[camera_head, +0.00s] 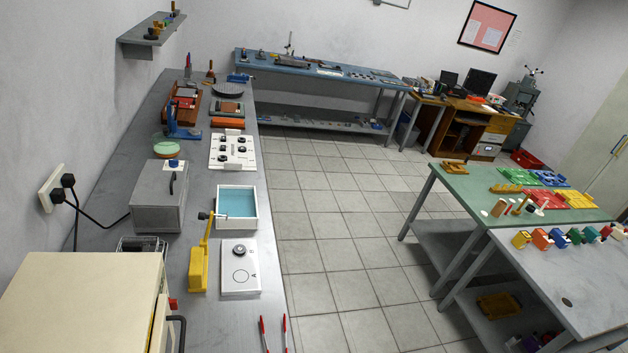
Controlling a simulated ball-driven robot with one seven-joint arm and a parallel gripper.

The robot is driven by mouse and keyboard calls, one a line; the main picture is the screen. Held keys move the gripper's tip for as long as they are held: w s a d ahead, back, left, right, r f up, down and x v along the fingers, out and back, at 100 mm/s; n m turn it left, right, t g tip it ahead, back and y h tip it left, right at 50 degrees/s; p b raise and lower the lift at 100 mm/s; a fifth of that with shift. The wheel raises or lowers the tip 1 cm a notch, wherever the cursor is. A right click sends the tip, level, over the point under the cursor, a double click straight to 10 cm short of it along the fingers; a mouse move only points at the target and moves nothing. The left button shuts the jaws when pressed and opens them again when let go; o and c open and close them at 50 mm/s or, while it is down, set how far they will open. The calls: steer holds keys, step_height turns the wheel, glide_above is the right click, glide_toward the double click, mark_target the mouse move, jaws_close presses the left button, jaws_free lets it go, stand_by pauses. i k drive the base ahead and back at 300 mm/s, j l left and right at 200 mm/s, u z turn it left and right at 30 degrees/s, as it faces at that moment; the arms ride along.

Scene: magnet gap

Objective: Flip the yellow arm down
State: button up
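The yellow arm (208,228) rises from a yellow block-like base (198,270) on the grey bench, left of a white panel with a dark knob and a circle. The arm stands raised, its upper end beside a small dark and grey part near the blue tray. My gripper (274,322) shows at the bottom edge as two slim red-tipped fingers. They are apart with nothing between them. It appears nearer to me than the yellow arm, below and right of it in the picture.
The white panel (239,268) and a white-rimmed tray with a blue inside (236,187) stand close right of the arm. A grey box (160,205) and a cream cabinet (75,305) stand on the left. Tiled floor (340,240) is clear right of the bench.

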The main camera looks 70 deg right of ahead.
mark_target(201, 216)
steer(key=i+j+z, duration=0.1)
steer(key=i+z, duration=0.15)
steer(key=z, duration=0.2)
steer(key=i+j+z, duration=0.15)
steer(key=z, duration=0.25)
steer(key=i+j+z, duration=0.25)
steer(key=z, duration=0.2)
steer(key=i+j+z, duration=0.15)
steer(key=j+z, duration=0.25)
steer(key=l, duration=0.1)
